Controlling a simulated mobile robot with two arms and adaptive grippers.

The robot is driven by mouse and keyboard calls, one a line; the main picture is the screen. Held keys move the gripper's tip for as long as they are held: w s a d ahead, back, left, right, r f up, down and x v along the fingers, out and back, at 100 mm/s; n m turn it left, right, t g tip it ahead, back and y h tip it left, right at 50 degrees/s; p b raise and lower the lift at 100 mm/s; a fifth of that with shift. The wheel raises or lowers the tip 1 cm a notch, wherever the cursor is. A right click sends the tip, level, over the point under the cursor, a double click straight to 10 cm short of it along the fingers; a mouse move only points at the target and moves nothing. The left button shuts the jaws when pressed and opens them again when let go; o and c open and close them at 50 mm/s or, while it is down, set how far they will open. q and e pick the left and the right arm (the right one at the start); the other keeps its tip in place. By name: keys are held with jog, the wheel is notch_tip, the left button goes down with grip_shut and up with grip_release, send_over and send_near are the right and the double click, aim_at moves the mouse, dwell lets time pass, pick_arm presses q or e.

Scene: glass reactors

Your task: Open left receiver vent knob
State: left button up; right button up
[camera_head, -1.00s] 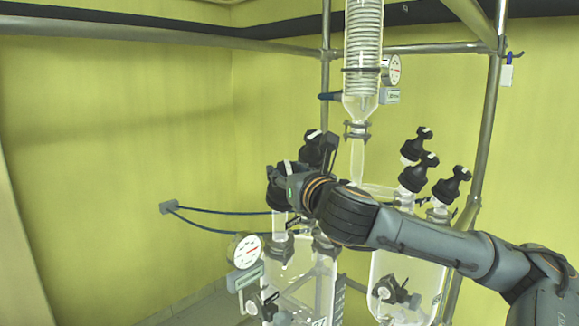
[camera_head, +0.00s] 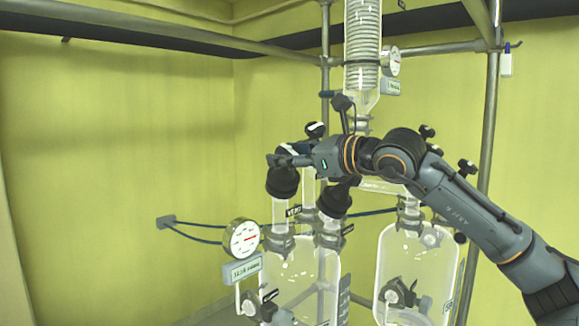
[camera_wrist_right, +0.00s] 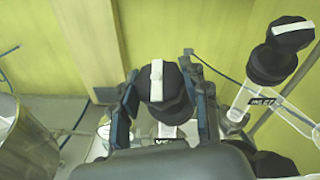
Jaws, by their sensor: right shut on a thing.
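The left receiver (camera_head: 300,275) is a clear glass vessel with black knobs on its necks. Its vent knob (camera_head: 283,184) is the black one on the left neck, with a label partly reading "VE" in the right wrist view. There the knob (camera_wrist_right: 157,88) has a white bar on top, upright in the picture, and sits between both fingers. My right gripper (camera_head: 283,158) reaches it from above and is shut on it; it also shows in the wrist view (camera_wrist_right: 160,92). Part of the knob's top is hidden in the head view. My left gripper is not in view.
A black knob labelled INLET (camera_wrist_right: 290,38) stands close by on the right. Another black knob (camera_head: 338,200) is under my right wrist. A round gauge (camera_head: 241,238) is at the receiver's left. A second glass receiver (camera_head: 415,275) stands to the right. The left side is open.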

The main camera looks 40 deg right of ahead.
jog(key=shift+w+d+r+n+g+y+p, duration=0.1)
jog(key=shift+n+g+y+p, duration=0.2)
jog(key=shift+n+y, duration=0.2)
jog(key=shift+r+n+g+y+p, duration=0.1)
jog(key=shift+n+g+y+p, duration=0.15)
jog(key=shift+n+y, duration=0.25)
jog(key=n+g+y+p, duration=0.3)
jog(key=n+g+p, duration=0.1)
jog(key=p, duration=0.4)
jog(key=n+g+y+p, duration=0.2)
jog(key=n+g+p, duration=0.2)
jog(key=n+p, duration=0.2)
jog(key=shift+y+p, duration=0.4)
jog(key=shift+p, duration=0.75)
jog(key=shift+a+f+n+g+p, duration=0.2)
jog(key=shift+f+n+g+p, duration=0.35)
jog(key=shift+n, duration=0.25)
jog(key=o, duration=0.9)
jog(key=shift+f, duration=0.1)
jog(key=shift+o, duration=1.3)
jog(key=shift+w, duration=0.2)
jog(key=shift+r, duration=0.2)
